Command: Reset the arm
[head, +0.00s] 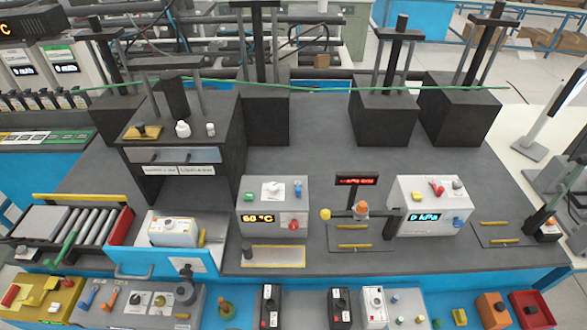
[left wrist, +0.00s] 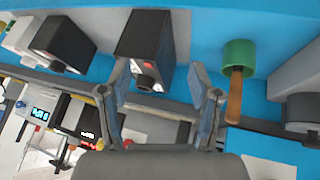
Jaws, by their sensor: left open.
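My left gripper (left wrist: 160,80) shows in the left wrist view with its two fingers spread apart and nothing held between them. A black box-shaped device (left wrist: 143,40) with a round knob lies beyond the fingertips, nearer the left finger. Whether the fingers touch it I cannot tell. A green round piece with an orange-brown handle (left wrist: 238,70) is to the right of the right finger. In the head view neither of my grippers shows, and my right gripper is in no view.
In the head view, the front row holds a black device (head: 270,306), another black device (head: 340,308), a green-and-orange piece (head: 226,309) and several boxes. A 60 °C unit (head: 273,207) and a kPa unit (head: 430,206) stand on the grey bench (head: 310,165). Its middle has bare room.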

